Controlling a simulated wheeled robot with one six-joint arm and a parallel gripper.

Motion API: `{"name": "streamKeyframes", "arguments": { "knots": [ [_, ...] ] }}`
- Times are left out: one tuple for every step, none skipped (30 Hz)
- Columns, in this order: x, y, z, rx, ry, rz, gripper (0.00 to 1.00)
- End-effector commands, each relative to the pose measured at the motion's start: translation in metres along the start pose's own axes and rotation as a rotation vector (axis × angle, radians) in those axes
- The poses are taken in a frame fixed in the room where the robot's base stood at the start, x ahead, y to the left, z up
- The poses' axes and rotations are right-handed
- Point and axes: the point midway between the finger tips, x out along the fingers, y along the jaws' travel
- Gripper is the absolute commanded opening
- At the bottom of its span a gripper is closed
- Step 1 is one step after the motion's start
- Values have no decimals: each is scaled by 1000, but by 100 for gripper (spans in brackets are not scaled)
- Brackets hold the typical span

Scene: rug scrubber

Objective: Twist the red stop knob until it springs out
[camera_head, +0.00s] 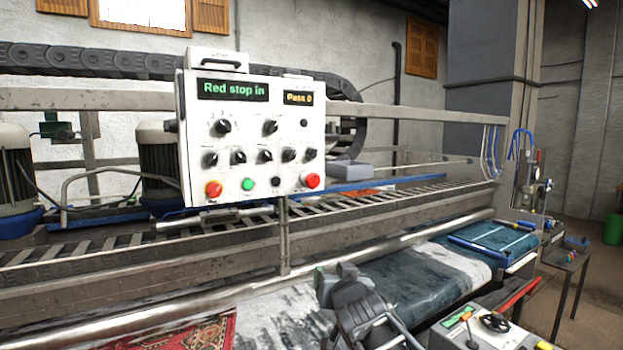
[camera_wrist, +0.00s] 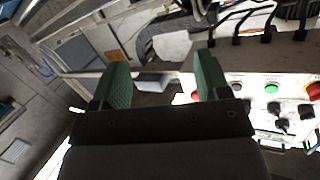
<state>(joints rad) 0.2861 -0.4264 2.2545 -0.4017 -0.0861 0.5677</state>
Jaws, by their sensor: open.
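A white control panel (camera_head: 262,142) stands at the rail, with a green display (camera_head: 232,90) reading "Red stop in". Two red knobs sit on its bottom row: a left one (camera_head: 213,189) and a right one (camera_head: 312,181); I cannot tell from labels which is the stop knob. In the wrist view the panel appears upside down at the right. One red knob (camera_wrist: 195,97) there is partly hidden by my right finger; the other (camera_wrist: 313,91) is at the right edge. My gripper (camera_wrist: 160,75) is open and empty, its green fingers apart, not visibly touching any knob.
A green button (camera_head: 248,184) and several black dials share the panel. A conveyor frame (camera_head: 120,245) runs behind and below it. Rugs lie on the bed below. A smaller console (camera_head: 490,325) with a black handwheel is at the lower right.

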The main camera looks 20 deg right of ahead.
Motion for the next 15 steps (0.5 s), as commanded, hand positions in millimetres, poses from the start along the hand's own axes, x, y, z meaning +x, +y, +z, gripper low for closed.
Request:
{"name": "streamKeyframes", "arguments": {
  "knots": [
    [4, 2, -29, 25, 102, -31, 69],
    [5, 2, -43, 38, 157, -59, 69],
    [5, 0, -61, 52, 223, -99, 69],
    [5, -1, -72, 60, 265, -130, 69],
    [4, -2, -82, 67, 304, -161, 69],
    [2, -4, -94, 75, 347, -201, 69],
    [1, -5, -102, 79, 374, -229, 69],
    [0, -6, -108, 83, 398, -256, 69],
    [-2, -8, -115, 86, 423, -286, 69],
    [-4, -8, -120, 89, 439, -307, 69],
    [-5, -10, -124, 90, 451, -326, 69],
    [-6, -11, -128, 93, 464, -347, 69],
    [-6, -12, -130, 93, 471, -359, 69],
    [-5, -13, -133, 94, 477, -369, 69],
    [-4, -14, -137, 95, 483, -379, 69]
  ]
}}
